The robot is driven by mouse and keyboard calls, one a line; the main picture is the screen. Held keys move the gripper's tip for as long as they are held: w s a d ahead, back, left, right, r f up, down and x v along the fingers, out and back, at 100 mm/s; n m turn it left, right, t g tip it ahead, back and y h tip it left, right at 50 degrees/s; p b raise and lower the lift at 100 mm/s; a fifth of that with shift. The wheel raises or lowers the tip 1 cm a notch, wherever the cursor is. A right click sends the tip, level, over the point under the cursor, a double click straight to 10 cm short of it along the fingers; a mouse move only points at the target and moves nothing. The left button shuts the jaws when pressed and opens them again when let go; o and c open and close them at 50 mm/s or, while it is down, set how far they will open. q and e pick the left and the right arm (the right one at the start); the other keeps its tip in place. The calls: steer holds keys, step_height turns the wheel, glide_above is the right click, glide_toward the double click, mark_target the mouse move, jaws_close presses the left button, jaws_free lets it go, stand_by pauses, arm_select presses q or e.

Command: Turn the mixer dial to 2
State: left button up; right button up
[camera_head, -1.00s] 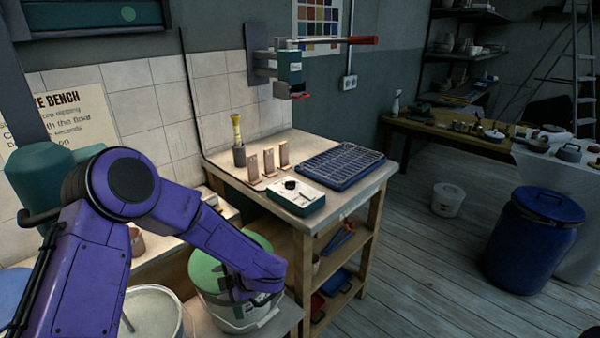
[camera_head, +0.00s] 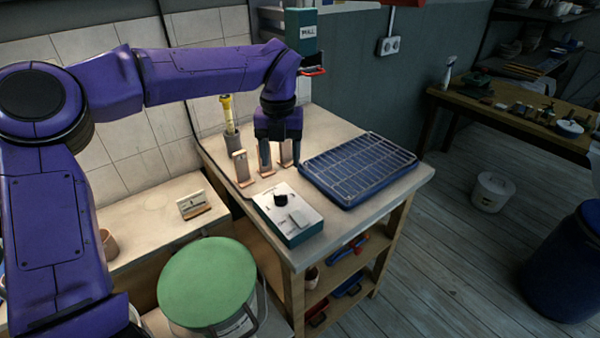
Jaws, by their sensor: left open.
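The mixer control box (camera_head: 290,228) is white-topped with green sides and sits near the front left of the wooden bench. A black dial (camera_head: 281,199) stands on its top, with a light grey square part beside it; its markings are too small to read. My left gripper (camera_head: 280,158) points down, open and empty, above and behind the dial in the picture and apart from it. My right gripper is out of view.
A blue tray with a wire rack (camera_head: 358,168) lies right of the box. A yellow-handled tool in a dark cup (camera_head: 231,130) stands behind the stands. A green-lidded bucket (camera_head: 207,282) stands at the lower left.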

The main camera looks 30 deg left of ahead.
arm_select(q)
steer(key=f, duration=0.1)
glide_above(281, 201)
steer(key=s, duration=0.2)
steer(key=f, duration=0.4)
steer(key=shift+w+f+p, duration=0.2)
steer(key=shift+f+p, duration=0.05)
steer(key=shift+p, duration=0.15)
steer(key=f, duration=0.1)
steer(key=w+f, duration=0.1)
steer(key=f, duration=0.1)
steer(key=w+f, duration=0.1)
steer(key=shift+w+f, duration=0.25)
steer(key=shift+f, duration=0.05)
steer(key=shift+s+r, duration=0.3)
steer(key=shift+s, duration=0.2)
steer(key=c, duration=1)
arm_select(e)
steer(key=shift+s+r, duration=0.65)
